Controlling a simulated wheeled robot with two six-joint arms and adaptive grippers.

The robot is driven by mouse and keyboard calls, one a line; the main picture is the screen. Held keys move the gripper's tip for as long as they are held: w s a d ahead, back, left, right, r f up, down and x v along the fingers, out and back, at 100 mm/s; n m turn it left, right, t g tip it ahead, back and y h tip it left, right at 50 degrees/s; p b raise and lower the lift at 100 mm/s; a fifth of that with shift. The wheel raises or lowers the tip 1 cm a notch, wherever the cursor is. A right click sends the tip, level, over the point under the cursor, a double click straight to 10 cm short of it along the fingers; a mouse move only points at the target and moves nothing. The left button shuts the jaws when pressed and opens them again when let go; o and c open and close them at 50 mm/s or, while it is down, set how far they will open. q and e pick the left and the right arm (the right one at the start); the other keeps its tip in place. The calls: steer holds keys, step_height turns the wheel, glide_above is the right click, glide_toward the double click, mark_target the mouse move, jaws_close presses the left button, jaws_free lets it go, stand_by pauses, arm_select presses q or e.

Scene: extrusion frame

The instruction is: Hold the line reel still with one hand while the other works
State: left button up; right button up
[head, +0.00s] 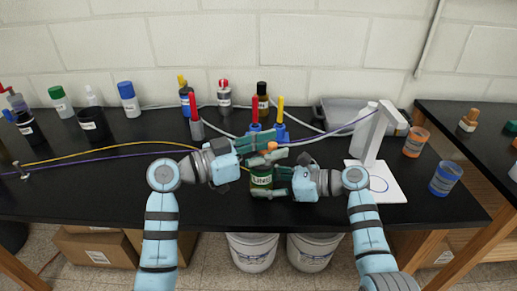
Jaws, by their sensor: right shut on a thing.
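My left gripper (272,150) comes from the left, just above the reel. Its fingers look apart, with a small orange piece (271,146) by their tips. I cannot tell whether they grip it. The fingers hide the reel's top and part of its side.
Behind the grippers stand red- and yellow-topped tools (255,108) and several bottles. A yellow line (110,153) and a purple line run left across the table. A white stand (375,140) is at right. The table's front left is mostly clear.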

arm_select(q)
steer(key=v, duration=1.1)
steer(key=shift+a, duration=0.25)
steer(key=shift+s+d, duration=0.1)
steer(key=x, duration=1.2)
jaws_close()
